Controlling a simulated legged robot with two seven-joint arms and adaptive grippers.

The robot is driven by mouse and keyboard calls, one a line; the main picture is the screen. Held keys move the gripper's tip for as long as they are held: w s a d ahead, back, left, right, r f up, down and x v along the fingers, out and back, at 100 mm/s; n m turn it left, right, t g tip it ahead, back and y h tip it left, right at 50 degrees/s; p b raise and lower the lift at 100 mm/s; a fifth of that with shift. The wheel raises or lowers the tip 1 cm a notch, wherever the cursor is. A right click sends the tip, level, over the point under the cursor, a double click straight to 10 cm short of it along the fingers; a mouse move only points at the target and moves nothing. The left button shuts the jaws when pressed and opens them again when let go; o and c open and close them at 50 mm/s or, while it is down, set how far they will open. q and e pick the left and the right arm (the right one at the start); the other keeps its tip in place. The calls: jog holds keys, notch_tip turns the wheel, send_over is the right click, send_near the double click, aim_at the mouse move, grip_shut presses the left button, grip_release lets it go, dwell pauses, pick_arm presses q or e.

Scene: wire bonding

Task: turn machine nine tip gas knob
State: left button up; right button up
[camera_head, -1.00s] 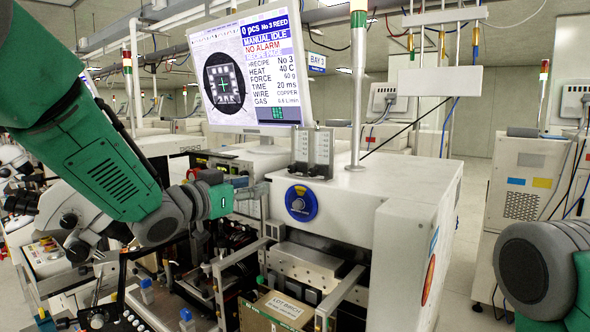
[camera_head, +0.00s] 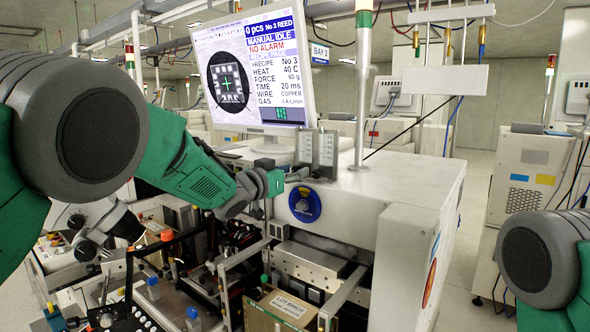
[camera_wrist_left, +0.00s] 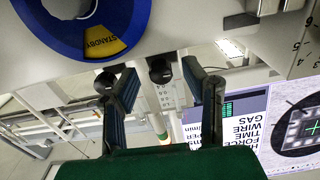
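Which is the tip gas knob I cannot tell. My left gripper (camera_wrist_left: 163,78) is open and empty; contact with a knob is not visible. In the head view my left gripper (camera_head: 296,174) is at the base of the grey scaled gauges (camera_head: 318,148), above the blue dial (camera_head: 305,204). The dial reads STANDBY in the wrist view (camera_wrist_left: 105,42). My right gripper is out of view.
A monitor (camera_head: 254,70) stands behind the gauges and shows MANUAL IDLE, NO ALARM and a gas line. A pole (camera_head: 362,100) rises just right of the gauges. A labelled carton (camera_head: 280,307) and metal rails sit below. The white machine top (camera_head: 400,182) is clear on the right.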

pick_arm(q)
jog(key=shift+w+a, duration=0.15)
jog(key=shift+w, duration=0.1)
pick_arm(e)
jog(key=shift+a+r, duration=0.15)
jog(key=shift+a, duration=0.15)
pick_arm(q)
jog(key=shift+s, duration=0.1)
grip_shut()
jog(key=shift+d, duration=0.25)
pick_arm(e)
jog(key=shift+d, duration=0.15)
pick_arm(q)
jog(key=n+p, duration=0.1)
jog(key=p, duration=0.1)
jog(key=n+p, duration=0.2)
jog(key=shift+a+r, duration=0.2)
jog(key=shift+f+n+p, duration=0.1)
jog(key=shift+n+p, duration=0.2)
jog(key=shift+n, duration=0.3)
jog(key=shift+d+f, duration=0.1)
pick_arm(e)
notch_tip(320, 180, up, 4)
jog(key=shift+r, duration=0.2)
